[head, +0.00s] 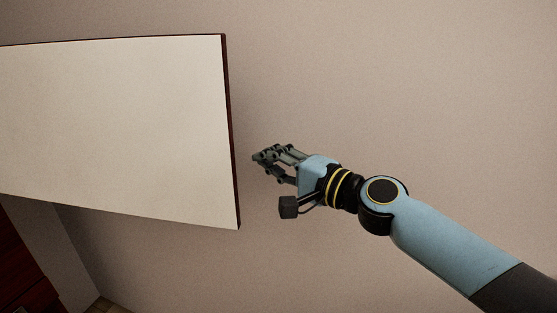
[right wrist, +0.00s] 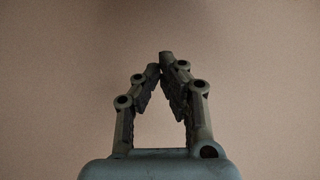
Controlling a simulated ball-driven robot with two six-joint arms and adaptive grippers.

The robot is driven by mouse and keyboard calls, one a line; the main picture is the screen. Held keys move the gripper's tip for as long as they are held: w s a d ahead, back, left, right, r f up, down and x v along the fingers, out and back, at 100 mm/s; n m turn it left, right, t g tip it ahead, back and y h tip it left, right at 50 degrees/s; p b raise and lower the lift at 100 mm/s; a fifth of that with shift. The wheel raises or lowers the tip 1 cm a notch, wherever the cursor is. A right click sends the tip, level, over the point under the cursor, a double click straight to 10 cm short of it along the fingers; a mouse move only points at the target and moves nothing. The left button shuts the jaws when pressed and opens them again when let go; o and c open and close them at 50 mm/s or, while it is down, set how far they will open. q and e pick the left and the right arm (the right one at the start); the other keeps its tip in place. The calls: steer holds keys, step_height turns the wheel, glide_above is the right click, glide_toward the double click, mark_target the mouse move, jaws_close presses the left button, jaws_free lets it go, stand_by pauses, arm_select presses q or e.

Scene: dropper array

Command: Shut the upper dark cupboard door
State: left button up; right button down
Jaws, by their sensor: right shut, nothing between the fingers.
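In the head view a large flat panel (head: 115,115) with a pale face and a dark reddish-brown edge fills the left side. It looks like the open cupboard door, seen on its pale side; its left end is cut off by the frame. My right gripper (head: 262,158) is just right of the door's dark edge, with a gap in the picture between them. Its fingers also show in the right wrist view (right wrist: 161,66), tips together, with nothing between them and only plain wall behind. My left gripper is not in view.
A dark reddish cabinet front (head: 22,265) shows at the lower left, beside a pale side panel (head: 60,255). A plain beige wall (head: 420,80) fills the background. A bit of tiled floor (head: 105,305) shows at the bottom. The space around my right gripper looks clear.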

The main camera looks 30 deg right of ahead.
steer(key=x, duration=0.6)
steer(key=shift+r+p, duration=0.1)
steer(key=shift+p, duration=0.3)
steer(key=s+a+p, duration=0.1)
steer(key=s+a, duration=0.2)
steer(key=shift+a, duration=0.1)
